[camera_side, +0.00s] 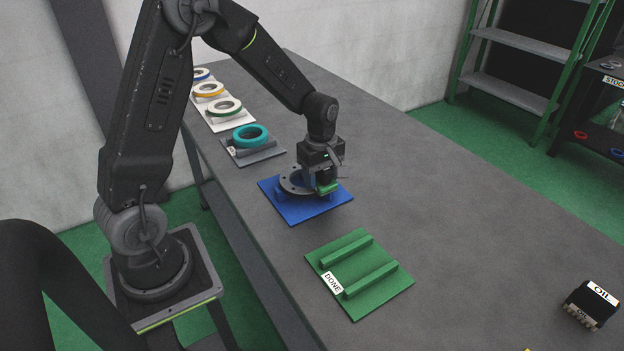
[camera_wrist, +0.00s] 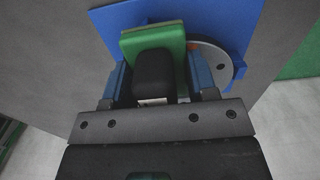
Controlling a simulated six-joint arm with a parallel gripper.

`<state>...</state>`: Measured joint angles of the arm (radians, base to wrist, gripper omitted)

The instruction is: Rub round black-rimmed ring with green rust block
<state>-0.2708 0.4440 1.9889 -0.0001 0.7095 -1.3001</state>
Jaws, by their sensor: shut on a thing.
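The black-rimmed ring (camera_side: 293,182) lies on the blue plate (camera_side: 305,212) on the table. My gripper (camera_side: 326,184) is low over the right part of the ring, shut on the green rust block (camera_side: 328,188). In the wrist view, the green block (camera_wrist: 153,42) sits between my gripper's blue fingers (camera_wrist: 158,80), with a black part in front of it. Part of the ring (camera_wrist: 215,62) shows to the right of the block, with a dark rim and grey face. The block hides the rest of the ring there. I cannot tell whether block and ring touch.
A green plate (camera_side: 334,250) with two ridges and a DONE label lies in front, empty. A teal ring (camera_side: 250,136) rests on a grey plate behind, with several other rings beyond on pale plates. A black OIL block (camera_side: 592,304) stands at right. The table's right middle is clear.

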